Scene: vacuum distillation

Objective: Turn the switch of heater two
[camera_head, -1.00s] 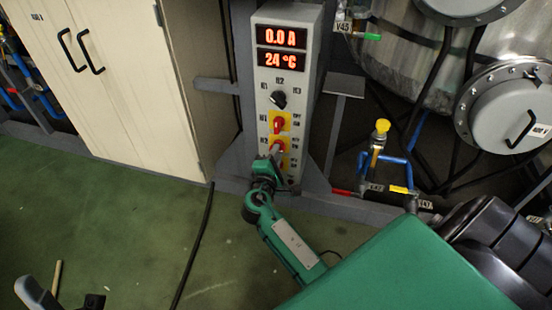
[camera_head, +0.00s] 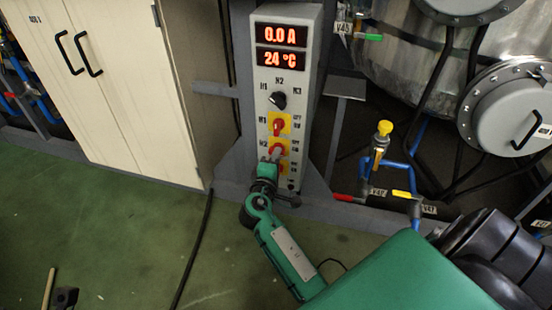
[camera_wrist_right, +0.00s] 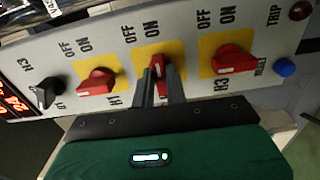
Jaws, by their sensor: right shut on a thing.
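The heater two switch (camera_head: 277,148) is a red knob on a yellow plate, the middle one of three on the grey control panel. My right gripper (camera_head: 273,158) reaches up to it from below. In the right wrist view, the two dark fingers (camera_wrist_right: 160,86) are shut on the red knob (camera_wrist_right: 157,66) and hide part of it. This knob stands upright in that view, toward its ON label, while the knobs beside it lie lengthwise along the panel. My left gripper does not show clearly.
The heater one switch (camera_wrist_right: 97,80) and heater three switch (camera_wrist_right: 233,60) sit close on either side. The panel also has a black selector knob (camera_head: 278,100), a blue button (camera_wrist_right: 285,67) and a display (camera_head: 281,48) reading 0.0 A and 24 °C. Pipes and a yellow-topped valve (camera_head: 384,129) stand at right.

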